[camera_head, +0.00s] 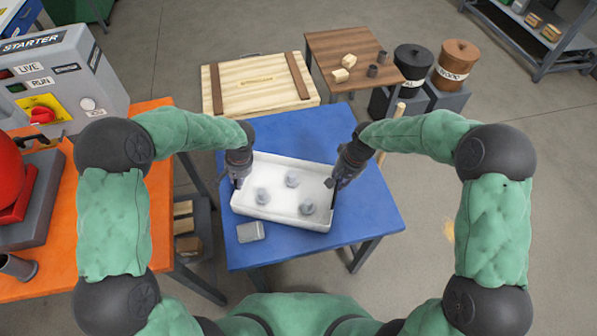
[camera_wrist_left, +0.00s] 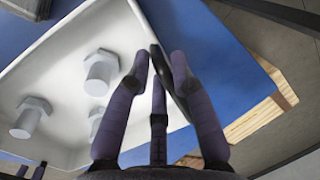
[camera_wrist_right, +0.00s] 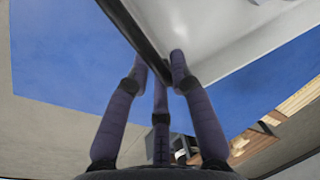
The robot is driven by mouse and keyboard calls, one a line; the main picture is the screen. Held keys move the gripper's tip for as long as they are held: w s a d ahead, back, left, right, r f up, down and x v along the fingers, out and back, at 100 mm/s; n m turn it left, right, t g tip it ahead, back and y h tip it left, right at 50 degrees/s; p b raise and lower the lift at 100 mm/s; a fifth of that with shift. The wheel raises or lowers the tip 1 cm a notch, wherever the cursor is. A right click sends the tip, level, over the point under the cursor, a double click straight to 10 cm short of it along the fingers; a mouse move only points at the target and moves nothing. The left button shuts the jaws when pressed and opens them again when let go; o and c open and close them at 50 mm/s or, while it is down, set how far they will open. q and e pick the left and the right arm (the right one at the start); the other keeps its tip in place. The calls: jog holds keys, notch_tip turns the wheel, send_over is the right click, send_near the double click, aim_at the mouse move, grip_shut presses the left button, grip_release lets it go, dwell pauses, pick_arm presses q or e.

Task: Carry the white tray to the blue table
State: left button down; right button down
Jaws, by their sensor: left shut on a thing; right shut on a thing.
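The white tray (camera_head: 270,216) is over the blue table (camera_head: 370,205) in the head view, with three grey bolts in it, one of them here (camera_head: 292,178). I cannot tell whether the tray rests on the tabletop or hangs just above it. My left gripper (camera_head: 238,182) is shut on the tray's left side; the left wrist view shows its fingers (camera_wrist_left: 163,62) around the dark edge beside the bolts (camera_wrist_left: 100,72). My right gripper (camera_head: 335,184) is shut on the tray's right side; the right wrist view shows its fingers (camera_wrist_right: 160,68) around the dark edge there.
A small grey block (camera_head: 250,232) lies on the blue table near its front left. An orange table (camera_head: 160,190) with a starter box (camera_head: 60,85) stands at the left. A wooden crate (camera_head: 262,84) and a brown table (camera_head: 345,45) are behind. The blue table's right side is clear.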

pick_arm(q)
jog(key=c, duration=1.3)
grip_release()
jog(key=shift+d+f, duration=0.25)
pick_arm(e)
jog(key=c, duration=1.3)
grip_release()
jog(key=shift+a+f, duration=0.1)
jog(key=shift+a, duration=0.1)
jog(key=shift+c, duration=0.2)
pick_arm(q)
jog(key=shift+o, duration=1.1)
pick_arm(e)
jog(key=shift+o, duration=1.3)
pick_arm(q)
jog(key=shift+a+r, duration=0.1)
jog(key=shift+r, duration=0.05)
pick_arm(e)
jog(key=shift+d, duration=0.1)
pick_arm(q)
jog(key=shift+r, duration=0.1)
